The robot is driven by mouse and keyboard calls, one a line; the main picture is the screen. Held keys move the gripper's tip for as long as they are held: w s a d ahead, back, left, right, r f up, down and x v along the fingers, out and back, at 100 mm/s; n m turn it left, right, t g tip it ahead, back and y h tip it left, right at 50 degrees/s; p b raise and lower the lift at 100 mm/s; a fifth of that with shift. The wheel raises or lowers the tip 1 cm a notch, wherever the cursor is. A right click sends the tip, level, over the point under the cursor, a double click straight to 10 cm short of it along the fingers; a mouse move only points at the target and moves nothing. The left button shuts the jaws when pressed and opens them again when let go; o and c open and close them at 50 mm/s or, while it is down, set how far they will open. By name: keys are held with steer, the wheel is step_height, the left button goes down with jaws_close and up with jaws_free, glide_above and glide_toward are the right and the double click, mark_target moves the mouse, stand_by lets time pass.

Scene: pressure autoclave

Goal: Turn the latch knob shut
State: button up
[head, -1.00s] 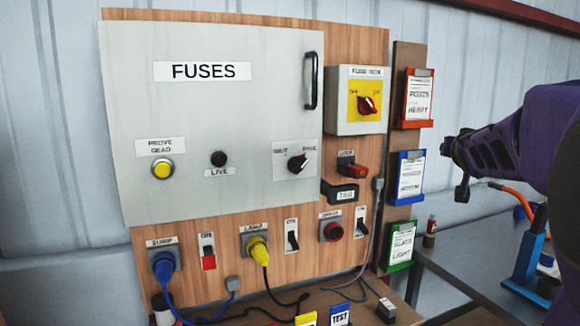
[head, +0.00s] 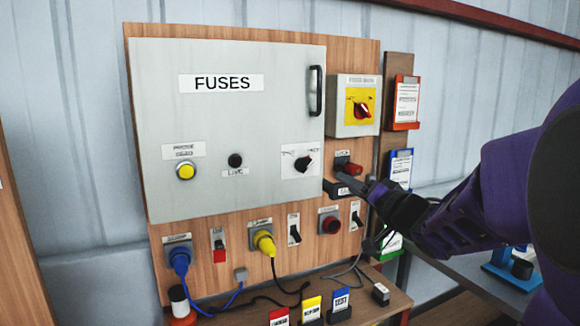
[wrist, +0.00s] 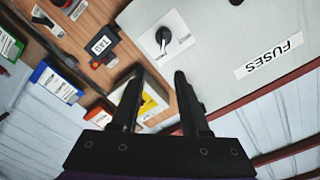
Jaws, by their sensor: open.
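A black knob (head: 303,163) sits on a white plate at the lower right of the grey FUSES door (head: 230,120). I take it as the latch knob; its plate's words are too blurred to read. In the head view its pointer tilts up and right. The door lies flat against the board. My gripper (head: 356,184) is to the right of the knob, in front of the board near the TAG holder. In the wrist view my gripper (wrist: 159,76) is open and empty, and the knob (wrist: 162,36) lies beyond the fingertips, apart from them.
A red lock (head: 350,168) and the black TAG holder (wrist: 101,45) are close to my fingers. The fuse box with a red switch (head: 361,109) is above. Card holders (head: 405,105) line the right side.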

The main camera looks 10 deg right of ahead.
glide_toward(309, 165)
steer(key=x, duration=0.9)
steer(key=shift+f, duration=0.1)
jaws_close()
